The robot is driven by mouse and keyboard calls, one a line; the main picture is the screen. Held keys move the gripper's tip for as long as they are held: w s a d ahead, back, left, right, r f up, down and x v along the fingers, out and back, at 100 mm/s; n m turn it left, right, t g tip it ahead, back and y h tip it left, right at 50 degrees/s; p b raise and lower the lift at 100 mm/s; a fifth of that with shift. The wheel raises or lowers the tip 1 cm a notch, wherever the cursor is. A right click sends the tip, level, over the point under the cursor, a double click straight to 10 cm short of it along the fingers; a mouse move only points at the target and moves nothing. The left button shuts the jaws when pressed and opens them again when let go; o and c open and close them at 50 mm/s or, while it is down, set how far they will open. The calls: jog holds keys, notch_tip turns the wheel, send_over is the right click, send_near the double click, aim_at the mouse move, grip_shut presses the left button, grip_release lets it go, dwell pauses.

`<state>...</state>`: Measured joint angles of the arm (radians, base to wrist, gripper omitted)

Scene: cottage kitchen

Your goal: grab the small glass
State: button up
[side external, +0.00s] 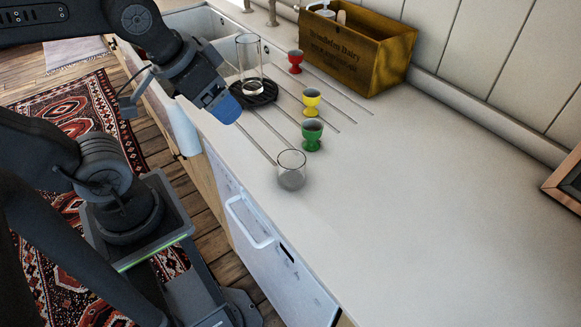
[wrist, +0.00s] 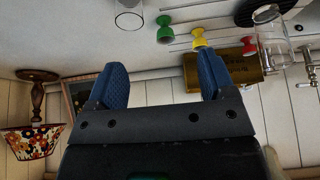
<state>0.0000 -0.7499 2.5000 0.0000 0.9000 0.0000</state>
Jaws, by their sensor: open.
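The small glass (side external: 291,170) is a short clear tumbler standing upright on the counter, near its front edge. It also shows at the top of the wrist view (wrist: 129,20), partly cut off by the frame edge. A taller clear glass (side external: 249,64) stands on a round black trivet (side external: 262,94) farther back by the sink. My gripper (side external: 225,107) has blue fingers and hangs above the counter, left of the small glass and apart from it. In the wrist view my gripper (wrist: 154,80) has its fingers wide apart with nothing between them.
Red (side external: 295,61), yellow (side external: 311,102) and green (side external: 312,134) egg cups stand in a row behind the small glass. A wooden crate (side external: 352,50) stands against the wall. A wooden frame (side external: 566,183) is at the right. The counter right of the small glass is clear.

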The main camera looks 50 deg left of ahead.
dwell(0.3)
jog(key=shift+o, duration=1.1)
